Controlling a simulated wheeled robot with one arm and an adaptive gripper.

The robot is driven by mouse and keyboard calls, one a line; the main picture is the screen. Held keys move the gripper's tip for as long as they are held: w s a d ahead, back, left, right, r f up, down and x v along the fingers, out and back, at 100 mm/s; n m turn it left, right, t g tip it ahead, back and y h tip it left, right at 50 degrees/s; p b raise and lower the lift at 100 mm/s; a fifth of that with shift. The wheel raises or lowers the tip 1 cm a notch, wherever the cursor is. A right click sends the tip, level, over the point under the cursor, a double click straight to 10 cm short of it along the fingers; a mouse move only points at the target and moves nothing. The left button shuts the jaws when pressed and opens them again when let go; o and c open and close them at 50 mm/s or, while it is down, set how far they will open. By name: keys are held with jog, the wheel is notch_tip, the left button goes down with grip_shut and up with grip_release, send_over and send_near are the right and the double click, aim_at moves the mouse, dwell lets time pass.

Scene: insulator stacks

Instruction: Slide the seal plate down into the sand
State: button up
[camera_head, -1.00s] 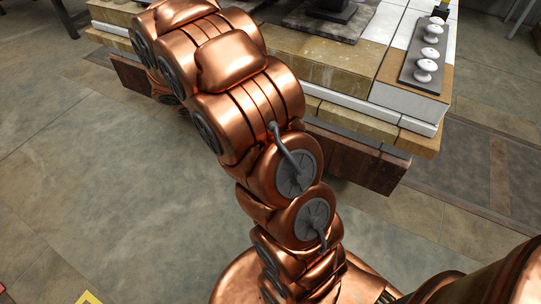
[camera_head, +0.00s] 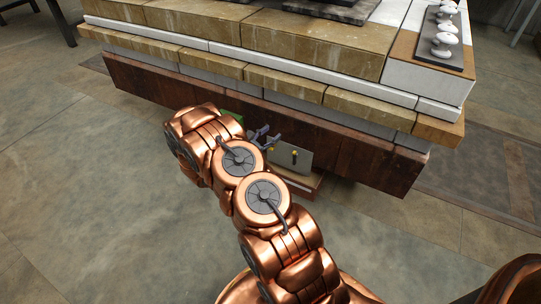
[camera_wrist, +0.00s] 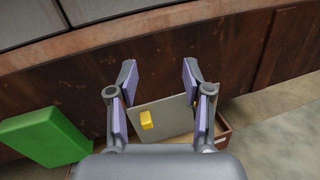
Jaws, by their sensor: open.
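The seal plate (camera_head: 291,157) is a thin grey plate with two small yellow knobs. It stands at a low brown box (camera_head: 302,184) beside the rusty base of the stack. In the wrist view the plate (camera_wrist: 170,118) shows between and beyond my finger pads, slightly tilted, with one knob plain and the other mostly behind the right finger. My gripper (camera_wrist: 158,78) is open, with purple pads either side. In the head view my gripper (camera_head: 265,137) is just left of the plate. Contact cannot be told. The box rim (camera_wrist: 223,136) shows at right; no sand is visible.
A green block (camera_wrist: 45,135) lies left of the plate, mostly hidden by my arm in the head view. The rusty beam (camera_head: 350,158) forms a wall close behind the plate. White knobs (camera_head: 445,38) stand on top of the stack. Floor at left is clear.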

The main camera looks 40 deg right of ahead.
jog(key=w+a+f+n+t+y+b, duration=0.1)
jog(key=w+f+n+t+b, duration=0.1)
jog(key=f, duration=0.6)
jog(key=w+f+n+t+b, duration=0.2)
jog(key=f, duration=0.5)
jog(key=shift+b+x, duration=1.3)
jog(key=shift+x, duration=2.35)
jog(key=shift+s+f, duration=0.1)
jog(key=shift+f, duration=0.05)
grip_shut()
